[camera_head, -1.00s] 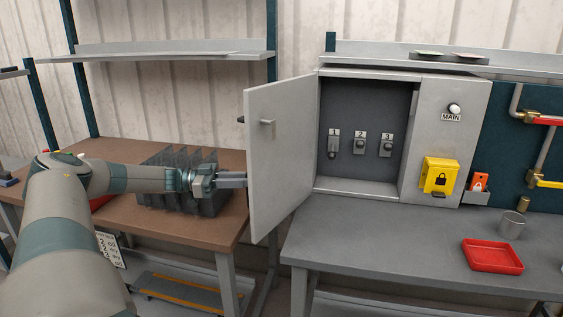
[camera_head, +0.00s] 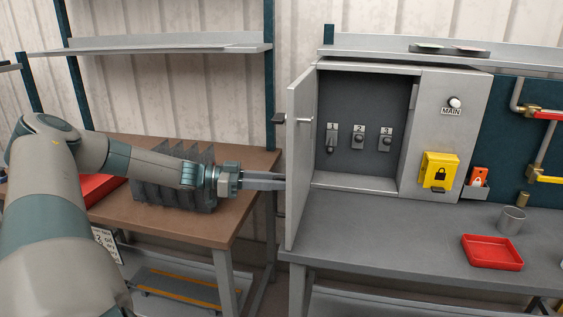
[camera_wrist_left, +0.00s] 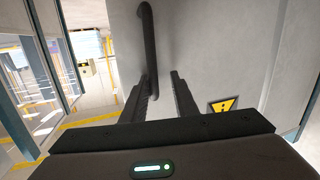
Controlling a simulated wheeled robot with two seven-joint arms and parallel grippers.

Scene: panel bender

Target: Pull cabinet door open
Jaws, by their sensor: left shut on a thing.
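The grey cabinet door (camera_head: 302,170) stands open at the left of the cabinet (camera_head: 365,90) and shows narrow, nearly edge-on, in the head view. A latch piece (camera_head: 305,120) is on its inner face. Its dark handle (camera_head: 279,118) is on the outer face, mostly hidden by the door. In the left wrist view the black bar handle (camera_wrist_left: 147,45) runs down between the fingers. My right gripper is not in view.
Inside the cabinet are switches (camera_head: 358,139) marked 1, 2, 3. A yellow lock box (camera_head: 438,170) and MAIN knob (camera_head: 455,102) are on its right panel. A red tray (camera_head: 492,252) and cup (camera_head: 511,220) stand on the grey bench. A dark rack (camera_head: 180,177) sits below my left forearm.

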